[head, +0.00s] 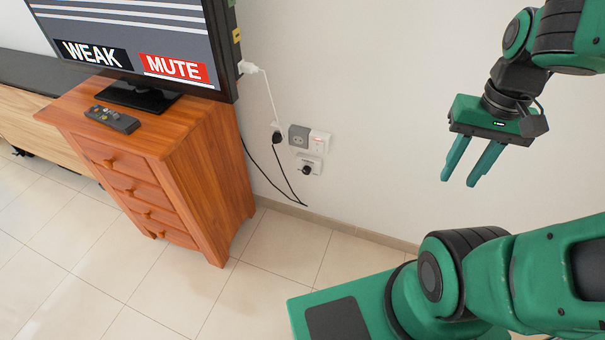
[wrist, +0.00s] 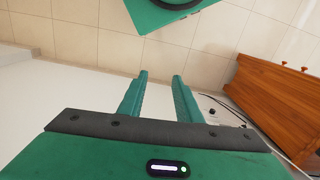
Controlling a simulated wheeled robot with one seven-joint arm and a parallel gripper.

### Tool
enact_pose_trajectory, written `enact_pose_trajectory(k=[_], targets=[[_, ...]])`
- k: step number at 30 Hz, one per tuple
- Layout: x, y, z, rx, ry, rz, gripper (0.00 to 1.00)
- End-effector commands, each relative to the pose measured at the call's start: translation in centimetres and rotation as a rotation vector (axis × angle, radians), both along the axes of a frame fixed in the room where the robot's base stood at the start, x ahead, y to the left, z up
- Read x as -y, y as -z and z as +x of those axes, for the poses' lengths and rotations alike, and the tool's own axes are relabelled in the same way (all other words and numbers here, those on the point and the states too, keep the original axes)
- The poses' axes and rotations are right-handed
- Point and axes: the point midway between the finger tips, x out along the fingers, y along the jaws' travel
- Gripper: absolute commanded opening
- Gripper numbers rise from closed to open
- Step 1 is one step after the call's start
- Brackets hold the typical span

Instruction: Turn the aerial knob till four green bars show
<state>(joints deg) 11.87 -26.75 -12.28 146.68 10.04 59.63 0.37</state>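The television (head: 226,50) shows a grey striped picture with a black "WEAK" label (head: 92,54) and a red "MUTE" label (head: 174,68). Its top is cut off, and no green bars show in the visible part. On the wall are a grey outlet plate (head: 299,136) and a plate with a round dark piece (head: 307,170), which may be a knob or a plug; I cannot tell. My gripper (head: 459,182) is open and empty, well right of these plates, in front of the bare wall. In the wrist view my gripper (wrist: 160,76) has nothing between its fingers.
A wooden drawer cabinet (head: 222,165) carries the television and a dark remote (head: 111,119). A white plug (head: 248,67) sits at the television's side, its cable hanging down. Black cables (head: 285,180) loop beside the cabinet. The tiled floor (head: 255,290) before it is clear.

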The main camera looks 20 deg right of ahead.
Motion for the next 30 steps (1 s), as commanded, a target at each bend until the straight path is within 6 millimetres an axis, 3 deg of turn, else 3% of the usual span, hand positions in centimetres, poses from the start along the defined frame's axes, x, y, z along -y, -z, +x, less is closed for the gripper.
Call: enact_pose_trajectory(k=[1, 3, 6, 11, 20, 30], targets=[[0.0, 0.0, 0.0, 0.0, 0.0, 0.0, 0.31], [0.0, 0.0, 0.0, -0.001, 0.0, -0.001, 0.46], [0.2, -0.5, -0.7, 0.009, 0.006, -0.007, 0.47], [1.2, 0.1, 2.2, -0.015, 0.047, -0.046, 0.47], [2.8, 3.1, 11.6, -0.046, 0.168, -0.207, 0.47], [2.0, 8.9, 22.3, -0.001, 0.258, -0.426, 0.47]])
